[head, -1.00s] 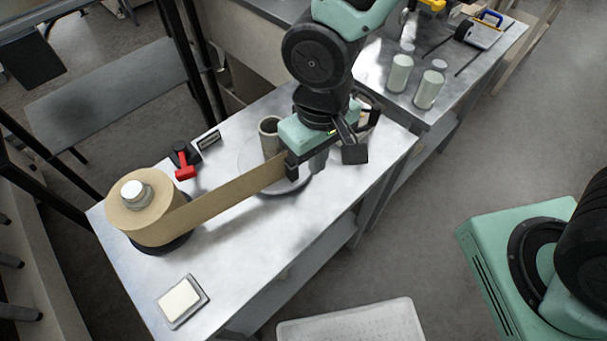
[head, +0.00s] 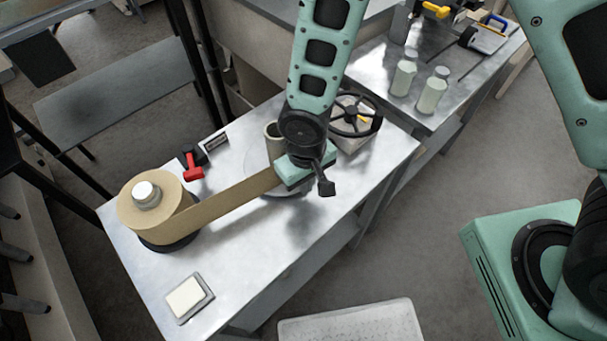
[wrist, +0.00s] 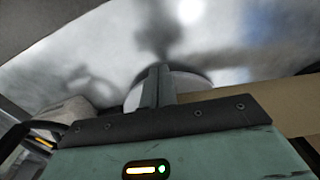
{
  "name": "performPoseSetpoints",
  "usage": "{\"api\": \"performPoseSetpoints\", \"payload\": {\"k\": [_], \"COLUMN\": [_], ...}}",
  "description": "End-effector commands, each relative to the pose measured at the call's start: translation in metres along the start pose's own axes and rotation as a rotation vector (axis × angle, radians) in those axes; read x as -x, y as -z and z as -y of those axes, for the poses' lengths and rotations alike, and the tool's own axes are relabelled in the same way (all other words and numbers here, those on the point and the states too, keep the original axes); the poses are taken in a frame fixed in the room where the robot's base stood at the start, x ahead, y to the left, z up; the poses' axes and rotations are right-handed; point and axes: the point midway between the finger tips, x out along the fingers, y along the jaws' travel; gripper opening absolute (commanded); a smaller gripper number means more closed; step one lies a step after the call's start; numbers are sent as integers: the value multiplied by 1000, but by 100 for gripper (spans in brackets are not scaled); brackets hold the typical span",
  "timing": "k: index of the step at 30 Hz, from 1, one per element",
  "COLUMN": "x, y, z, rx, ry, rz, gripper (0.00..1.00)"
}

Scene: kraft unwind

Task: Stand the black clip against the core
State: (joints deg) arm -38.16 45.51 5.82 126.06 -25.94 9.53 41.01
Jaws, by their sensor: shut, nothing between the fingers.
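The core (head: 274,140) is a pale cardboard tube standing upright on a round plate (head: 262,189) towards the far end of the table. My gripper (head: 298,174) is low beside it, on its near right side, at the end of a brown paper strip (head: 228,200). In the wrist view its grey fingers (wrist: 152,86) are together with nothing between them. The strip also shows in the wrist view (wrist: 285,99), running to the right behind the gripper body. I cannot pick out the black clip for certain; my gripper covers part of the plate and the strip's end.
A large brown paper roll (head: 155,205) stands at the table's left. A red-handled tool (head: 193,170) and a small dark label block (head: 214,142) lie behind the strip. A black handwheel (head: 355,115) stands right of the core. A white pad (head: 188,297) lies at front left.

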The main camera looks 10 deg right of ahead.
Motion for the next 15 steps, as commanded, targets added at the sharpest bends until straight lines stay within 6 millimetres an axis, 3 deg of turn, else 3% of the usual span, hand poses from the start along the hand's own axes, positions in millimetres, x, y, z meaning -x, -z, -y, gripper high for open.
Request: {"api": "performPoseSetpoints", "payload": {"k": [15], "x": [-1], "y": [11], "z": [0], "rx": [-1], "ry": [0], "rz": [-1], "gripper": [0]}}
